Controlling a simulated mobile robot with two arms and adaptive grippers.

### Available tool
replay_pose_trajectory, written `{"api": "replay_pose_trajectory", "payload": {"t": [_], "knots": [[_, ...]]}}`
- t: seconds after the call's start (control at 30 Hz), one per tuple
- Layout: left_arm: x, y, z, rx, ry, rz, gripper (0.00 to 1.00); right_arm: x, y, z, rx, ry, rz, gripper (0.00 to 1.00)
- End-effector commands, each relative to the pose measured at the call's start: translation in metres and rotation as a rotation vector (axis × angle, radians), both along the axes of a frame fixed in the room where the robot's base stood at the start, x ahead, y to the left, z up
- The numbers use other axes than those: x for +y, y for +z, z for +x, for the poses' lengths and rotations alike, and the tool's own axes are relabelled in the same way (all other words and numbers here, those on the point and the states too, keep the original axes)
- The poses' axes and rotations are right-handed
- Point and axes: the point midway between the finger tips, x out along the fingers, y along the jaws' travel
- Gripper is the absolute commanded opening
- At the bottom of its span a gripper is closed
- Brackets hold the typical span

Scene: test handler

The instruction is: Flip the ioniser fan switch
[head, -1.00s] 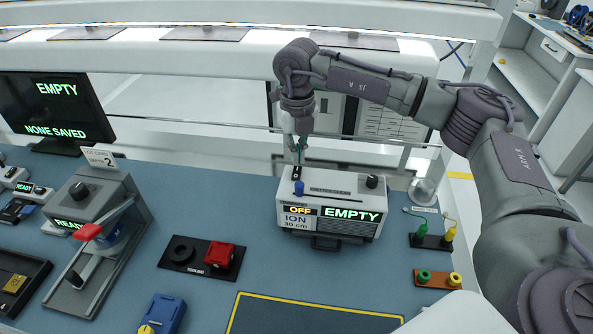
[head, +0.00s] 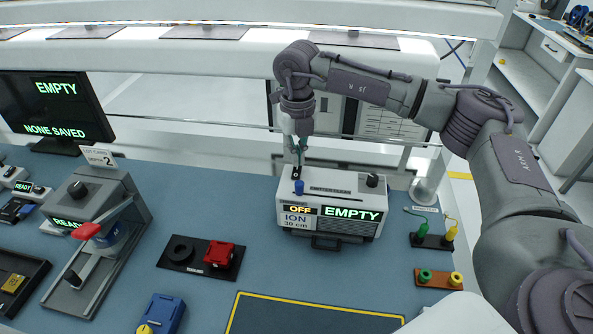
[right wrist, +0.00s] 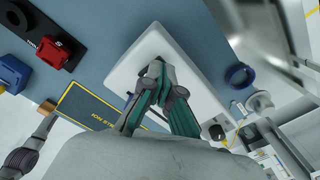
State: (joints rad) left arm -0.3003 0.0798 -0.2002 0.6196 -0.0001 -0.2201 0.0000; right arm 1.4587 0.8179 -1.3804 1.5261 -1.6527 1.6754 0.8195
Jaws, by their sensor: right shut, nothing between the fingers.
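The ioniser fan (head: 330,202) is a white box on the blue bench. Its front panel reads OFF, ION 30 cm and EMPTY. A blue switch lever (head: 299,187) stands at the left of its top, with a dark plate behind it. My right gripper (head: 299,163) points down just behind the lever, fingers shut and empty. I cannot tell whether the fingertips touch the switch. In the right wrist view the shut green-padded fingers (right wrist: 158,72) lie over the white fan top and hide much of the switch area.
A black knob (head: 372,181) is on the fan's right top. A grey lever press (head: 98,225) with a red handle stands left. A dark tray (head: 172,264) holds a black ring and red block. Green and yellow plugs (head: 449,234) stand right. A yellow-outlined mat (head: 310,318) lies clear in front.

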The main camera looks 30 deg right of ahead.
Motion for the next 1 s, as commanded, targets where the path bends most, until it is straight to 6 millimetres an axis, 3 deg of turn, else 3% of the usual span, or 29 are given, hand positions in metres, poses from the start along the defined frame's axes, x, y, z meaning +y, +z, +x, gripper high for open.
{"api": "replay_pose_trajectory", "payload": {"t": [1.0], "knots": [[0.000,-0.012,0.000,-0.001,0.000,0.000,0.61,0.000,-0.016,0.000,0.000,0.000,0.000,0.00]]}}
